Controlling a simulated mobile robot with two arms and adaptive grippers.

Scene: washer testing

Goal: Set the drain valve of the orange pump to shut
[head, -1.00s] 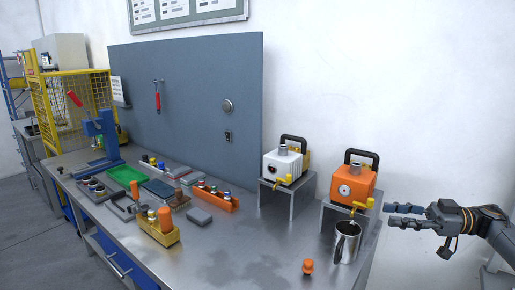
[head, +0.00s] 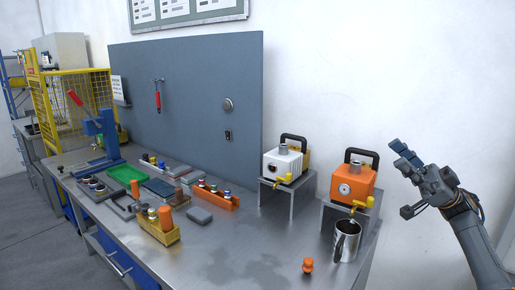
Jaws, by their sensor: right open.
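The orange pump (head: 355,181) stands on a metal stand (head: 337,208) at the right end of the bench, with a black handle on top. Its yellow drain valve (head: 364,203) sits low at the front right of the pump, above a metal mug (head: 346,240). The valve is too small to tell its setting. My right gripper (head: 401,157) is to the right of the pump, raised to about the height of its handle, open and empty, with the fingers pointing up and left. It is apart from the pump and valve. My left gripper is not in view.
A white pump (head: 282,164) stands on its own stand to the left. A small orange part (head: 307,266) lies near the bench's front edge. An orange tray (head: 216,198) and a yellow bin (head: 160,232) hold small items. The bench between them is mostly clear.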

